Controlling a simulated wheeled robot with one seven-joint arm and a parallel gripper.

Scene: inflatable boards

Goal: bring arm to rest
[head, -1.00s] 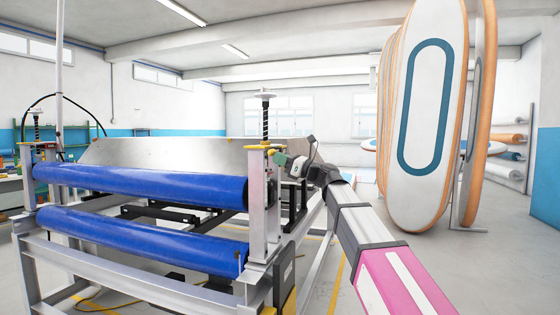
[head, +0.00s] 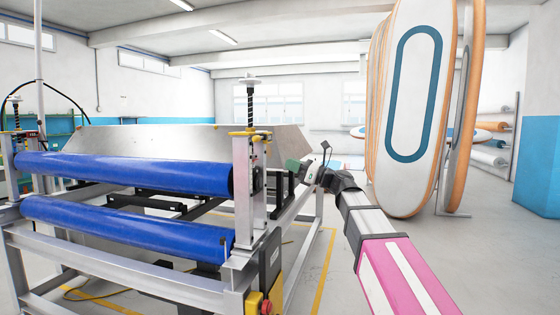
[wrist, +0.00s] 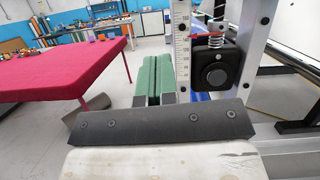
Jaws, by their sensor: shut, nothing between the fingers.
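My arm reaches forward from the lower right of the head view, with pink and grey links. My gripper (head: 294,165) is at its far end, small in the head view, beside the right end post of the roller machine. In the wrist view my gripper (wrist: 153,93) shows two green finger pads pressed together, with nothing between them. They point toward the machine's post, which has a measuring scale (wrist: 182,55) and a black block with a knob (wrist: 217,75). I cannot tell the gap between the fingers and the post.
The machine has two blue rollers (head: 120,175) and a yellow-and-black box with a red button (head: 268,305). Tall paddle boards (head: 413,100) stand at the right. A red-covered table (wrist: 70,72) is left in the wrist view. Open floor (head: 480,265) lies at the right.

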